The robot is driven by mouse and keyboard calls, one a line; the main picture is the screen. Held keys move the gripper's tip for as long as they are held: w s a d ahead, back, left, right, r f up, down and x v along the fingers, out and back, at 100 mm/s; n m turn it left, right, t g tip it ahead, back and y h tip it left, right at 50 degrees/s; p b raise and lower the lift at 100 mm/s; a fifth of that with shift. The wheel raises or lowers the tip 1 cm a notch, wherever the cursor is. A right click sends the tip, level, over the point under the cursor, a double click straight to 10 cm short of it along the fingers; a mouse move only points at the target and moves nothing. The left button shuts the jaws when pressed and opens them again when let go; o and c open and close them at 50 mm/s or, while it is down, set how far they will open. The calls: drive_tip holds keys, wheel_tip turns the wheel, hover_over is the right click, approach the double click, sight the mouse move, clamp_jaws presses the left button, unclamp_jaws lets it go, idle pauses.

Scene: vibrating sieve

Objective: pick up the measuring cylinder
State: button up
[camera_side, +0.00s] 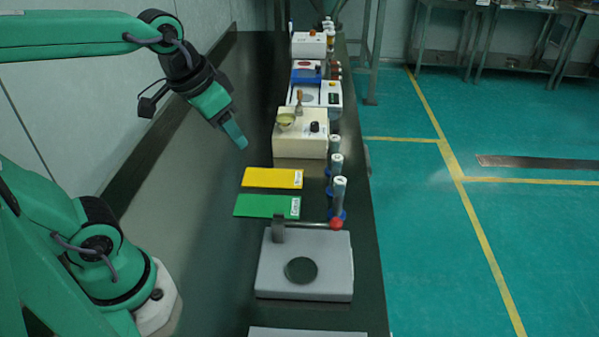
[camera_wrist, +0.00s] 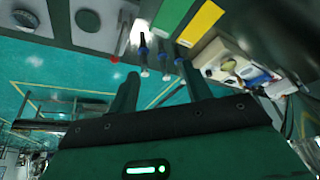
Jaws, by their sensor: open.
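Three measuring cylinders with blue bases stand upright in a row along the right edge of the bench: a near one (camera_side: 339,192), a middle one (camera_side: 337,164) and a far one (camera_side: 335,144). The pictures do not show which one the task names. My gripper (camera_side: 238,138) is above the bench, to the left of the cylinders and apart from them. In the wrist view my gripper (camera_wrist: 158,82) is open, with nothing held between its two fingers. The cylinders also show there beyond the fingertips, one of them (camera_wrist: 143,52) left of centre.
A grey device (camera_side: 276,279) with a dark disc and a red-knobbed lever stands at the front. Green (camera_side: 262,206) and yellow (camera_side: 270,178) cards lie left of the cylinders. A cream box (camera_side: 297,146) and further instruments stand behind. The bench's left strip (camera_side: 215,180) is clear.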

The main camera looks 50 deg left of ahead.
drive_tip(key=w+m+g, duration=0.1)
drive_tip(key=w, duration=0.6)
drive_tip(key=m+g, duration=0.4)
hover_over(336, 169)
drive_tip(key=f, duration=1.3)
drive_tip(key=shift+w+a+f, duration=0.15)
drive_tip(key=shift+w+a, duration=0.15)
drive_tip(key=shift+w+f, duration=0.25)
drive_tip(key=shift+f, duration=1.4)
drive_tip(key=shift+a+f, duration=0.1)
drive_tip(key=shift+f, duration=2.55)
